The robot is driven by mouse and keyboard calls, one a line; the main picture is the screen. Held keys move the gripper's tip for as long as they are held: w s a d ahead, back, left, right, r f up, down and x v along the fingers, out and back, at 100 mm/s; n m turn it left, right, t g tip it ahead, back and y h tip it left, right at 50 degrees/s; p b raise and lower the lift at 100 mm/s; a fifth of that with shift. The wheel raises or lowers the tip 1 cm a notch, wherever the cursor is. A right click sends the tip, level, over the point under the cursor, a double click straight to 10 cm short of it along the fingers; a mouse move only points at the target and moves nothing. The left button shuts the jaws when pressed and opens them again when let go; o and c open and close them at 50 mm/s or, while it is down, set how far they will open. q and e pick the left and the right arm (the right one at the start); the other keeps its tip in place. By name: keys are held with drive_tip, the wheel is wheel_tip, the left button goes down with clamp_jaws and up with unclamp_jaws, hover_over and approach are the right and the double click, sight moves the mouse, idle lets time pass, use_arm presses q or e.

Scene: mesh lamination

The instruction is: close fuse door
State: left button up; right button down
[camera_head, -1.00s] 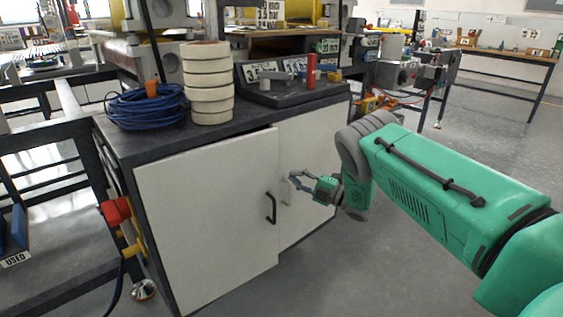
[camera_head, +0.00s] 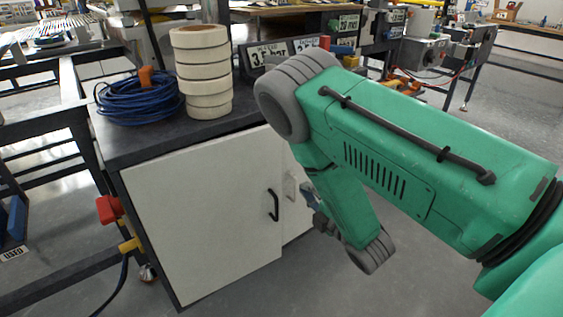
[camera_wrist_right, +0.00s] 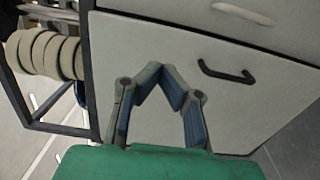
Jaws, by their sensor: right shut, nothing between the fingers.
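The white cabinet's left door (camera_head: 205,215) has a black handle (camera_head: 273,205). Its right edge seems to stand slightly proud of the right door (camera_head: 294,196), which has a pale handle. My right gripper (camera_head: 306,189) is just right of the black handle in the head view, partly hidden by my forearm. In the right wrist view its fingers (camera_wrist_right: 168,76) are shut with nothing between them, in front of the white door panel (camera_wrist_right: 135,45). The black handle (camera_wrist_right: 228,74) is right of the fingertips, apart from them. My left gripper is not in view.
The dark cabinet top (camera_head: 150,146) carries a blue cable coil (camera_head: 137,104) and a stack of cream rolls (camera_head: 204,75). A red-and-yellow fitting (camera_head: 110,209) is at the cabinet's left side. Grey floor is free in front.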

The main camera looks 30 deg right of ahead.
sight(279, 163)
drive_tip(key=w+b, duration=0.1)
drive_tip(key=w, duration=0.4)
drive_tip(key=w+b, duration=0.2)
drive_tip(key=w, duration=0.3)
drive_tip(key=shift+d+f, duration=0.1)
drive_tip(key=shift+d, duration=0.1)
drive_tip(key=shift+w+b, duration=0.3)
drive_tip(key=shift+w, duration=0.35)
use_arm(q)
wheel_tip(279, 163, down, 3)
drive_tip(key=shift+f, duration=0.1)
use_arm(e)
drive_tip(key=shift+w, duration=0.1)
